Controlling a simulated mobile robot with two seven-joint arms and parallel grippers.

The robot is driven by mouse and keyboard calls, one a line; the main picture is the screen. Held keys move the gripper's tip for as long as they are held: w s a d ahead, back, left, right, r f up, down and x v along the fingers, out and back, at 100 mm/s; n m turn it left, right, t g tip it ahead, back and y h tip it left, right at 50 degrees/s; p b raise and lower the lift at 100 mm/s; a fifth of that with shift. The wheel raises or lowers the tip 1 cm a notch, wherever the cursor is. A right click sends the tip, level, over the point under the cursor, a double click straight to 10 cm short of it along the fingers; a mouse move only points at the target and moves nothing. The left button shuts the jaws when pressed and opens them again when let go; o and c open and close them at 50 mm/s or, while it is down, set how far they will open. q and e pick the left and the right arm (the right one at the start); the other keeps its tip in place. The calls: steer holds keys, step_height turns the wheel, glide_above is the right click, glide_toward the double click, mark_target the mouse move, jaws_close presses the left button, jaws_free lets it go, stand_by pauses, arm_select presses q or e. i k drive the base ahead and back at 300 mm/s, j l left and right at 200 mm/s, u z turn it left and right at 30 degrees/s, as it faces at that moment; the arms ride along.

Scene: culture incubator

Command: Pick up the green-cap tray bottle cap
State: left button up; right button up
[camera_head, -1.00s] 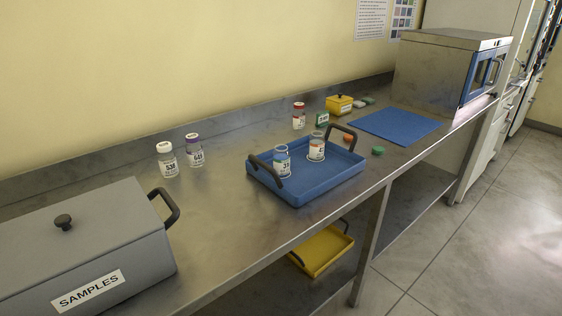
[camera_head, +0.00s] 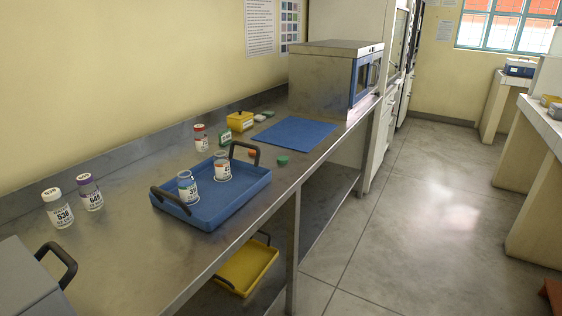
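A green cap (camera_head: 283,160) lies on the steel bench just right of the blue tray's far corner, near the bench's front edge. An orange cap (camera_head: 252,153) lies close by, partly behind the tray's black handle. The blue tray (camera_head: 232,205) holds two uncapped bottles: a nearer one (camera_head: 188,187) with a blue-marked label and a farther one (camera_head: 222,166) with an orange-marked label. Both stand upright. Neither of my grippers shows in the head view.
A blue mat (camera_head: 295,132) lies beyond the caps, before the incubator (camera_head: 325,78). White-capped (camera_head: 57,210) and purple-capped (camera_head: 89,193) bottles stand left; a red-capped bottle (camera_head: 200,138) stands behind the tray. A yellow box (camera_head: 240,121) is farther back. A yellow tray (camera_head: 248,268) sits below.

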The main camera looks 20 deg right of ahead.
mark_target(282, 159)
steer(key=l+u, duration=0.1)
steer(key=u, duration=0.25)
steer(key=i+l+u, duration=0.1)
steer(key=u, duration=0.25)
steer(key=l+u, duration=0.2)
steer(key=u, duration=0.15)
steer(key=l+u, duration=0.25)
steer(key=l, duration=0.2)
steer(key=l+u, duration=0.25)
steer(key=l, duration=0.2)
steer(key=l+u, duration=0.1)
steer(key=l, duration=0.35)
steer(key=k+l+u, duration=0.1)
steer(key=l, duration=0.35)
